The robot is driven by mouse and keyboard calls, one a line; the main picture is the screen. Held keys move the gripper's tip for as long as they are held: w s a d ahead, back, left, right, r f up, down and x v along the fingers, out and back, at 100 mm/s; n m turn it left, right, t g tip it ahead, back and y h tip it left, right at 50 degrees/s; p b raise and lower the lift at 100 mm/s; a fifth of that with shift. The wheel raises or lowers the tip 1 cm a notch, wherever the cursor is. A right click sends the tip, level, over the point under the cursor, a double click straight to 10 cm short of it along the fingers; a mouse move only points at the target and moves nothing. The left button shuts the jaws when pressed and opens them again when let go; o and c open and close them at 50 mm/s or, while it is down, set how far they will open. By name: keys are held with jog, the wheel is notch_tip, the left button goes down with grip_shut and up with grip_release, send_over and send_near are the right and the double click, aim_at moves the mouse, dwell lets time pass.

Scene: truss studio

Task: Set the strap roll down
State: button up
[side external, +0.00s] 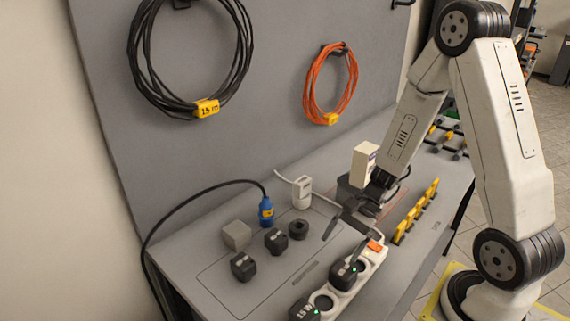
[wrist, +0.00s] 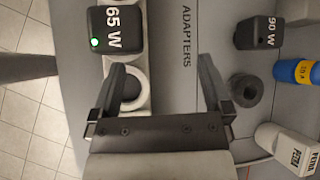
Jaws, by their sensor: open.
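The strap roll looks to be the small dark round roll with a central hole (side external: 298,229); it lies flat on the grey bench among the adapters. In the wrist view the roll (wrist: 246,91) is just right of my right finger, outside the jaws. My gripper (side external: 345,238) is open and points down above the bench, between the roll and the white power strip (side external: 372,264). In the wrist view my gripper (wrist: 166,78) has nothing between its fingers, and the left finger partly covers an empty round socket (wrist: 133,86).
Black adapters (side external: 243,266) and a grey block (side external: 237,234) stand near the roll. A 65 W adapter (wrist: 112,30) sits in the strip. A blue plug (side external: 266,211) and white adapter (side external: 302,192) stand behind. Bare bench lies around the "ADAPTERS" lettering.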

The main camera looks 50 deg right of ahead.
jog(key=n, duration=0.1)
jog(key=s+a+n+g+h, duration=0.1)
jog(key=n, duration=0.1)
jog(key=shift+s+r, duration=0.2)
jog(key=shift+r, duration=0.2)
jog(key=shift+s+r+n+g+h, duration=0.15)
jog(key=shift+n+h, duration=0.2)
jog(key=shift+n, duration=0.1)
jog(key=shift+s+r+n+g+h, duration=0.1)
jog(key=shift+s+n+g+h, duration=0.05)
jog(key=shift+n+h, duration=0.25)
jog(key=n, duration=0.1)
jog(key=n+h, duration=0.1)
jog(key=r+n+h, duration=0.1)
jog(key=shift+s+n, duration=0.25)
jog(key=r+n+t+h, duration=0.1)
jog(key=n, duration=0.1)
jog(key=w+a+r+n+t+h, duration=0.1)
jog(key=r+n, duration=0.1)
jog(key=n, duration=0.1)
jog(key=w+r+n+h, duration=0.1)
jog(key=n, duration=0.2)
jog(key=shift+a+r+t+h, duration=0.15)
jog(key=shift+r+t+h, duration=0.1)
jog(key=shift+t, duration=0.15)
